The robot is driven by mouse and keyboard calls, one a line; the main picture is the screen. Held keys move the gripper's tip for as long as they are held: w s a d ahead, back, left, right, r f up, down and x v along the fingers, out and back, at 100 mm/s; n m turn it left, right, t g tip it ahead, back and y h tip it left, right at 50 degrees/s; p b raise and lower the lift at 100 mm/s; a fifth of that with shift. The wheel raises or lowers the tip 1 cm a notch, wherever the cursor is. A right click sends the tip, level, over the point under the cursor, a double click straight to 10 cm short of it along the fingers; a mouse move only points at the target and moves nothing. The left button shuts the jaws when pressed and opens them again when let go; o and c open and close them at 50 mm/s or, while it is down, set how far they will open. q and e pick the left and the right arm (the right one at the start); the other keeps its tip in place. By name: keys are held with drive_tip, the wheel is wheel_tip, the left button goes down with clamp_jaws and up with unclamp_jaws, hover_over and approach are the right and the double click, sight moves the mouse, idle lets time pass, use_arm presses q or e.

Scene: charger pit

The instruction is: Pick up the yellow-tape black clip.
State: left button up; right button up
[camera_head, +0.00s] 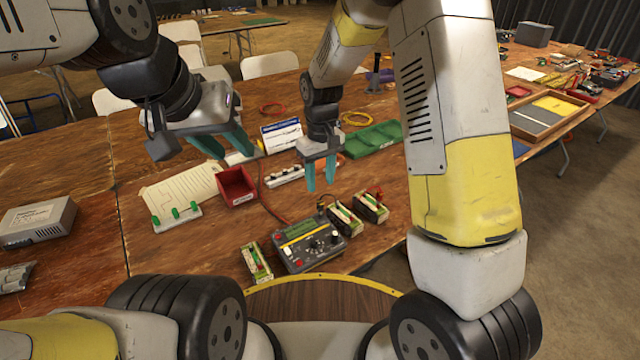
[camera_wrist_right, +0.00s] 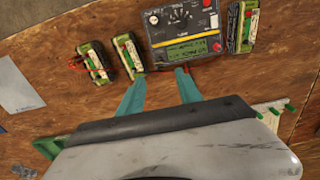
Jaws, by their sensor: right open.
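I cannot single out a black clip with yellow tape at this size. Small dark and red clips and leads show around the charger (camera_head: 307,246) and the battery packs beside it. Two packs stand to its right, a nearer one (camera_head: 345,219) and a farther one (camera_head: 370,207); another pack (camera_head: 257,262) stands to its left. My right gripper (camera_head: 321,180) is open and empty, pointing down above the table behind the charger. In the right wrist view its open fingers (camera_wrist_right: 159,80) point toward the charger (camera_wrist_right: 182,28). My left gripper (camera_head: 225,147) is open and empty, raised at left.
A red bin (camera_head: 237,186), a paper sheet (camera_head: 182,196) and a small board with green parts (camera_head: 176,218) lie left of the charger. A white power strip (camera_head: 284,176) and green tray (camera_head: 372,139) lie behind. A grey box (camera_head: 37,222) sits far left.

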sight(320, 201)
wheel_tip(320, 201, down, 8)
drive_tip(key=shift+w+f, duration=0.1)
drive_tip(key=shift+f, duration=0.1)
clamp_jaws()
idle(0.4)
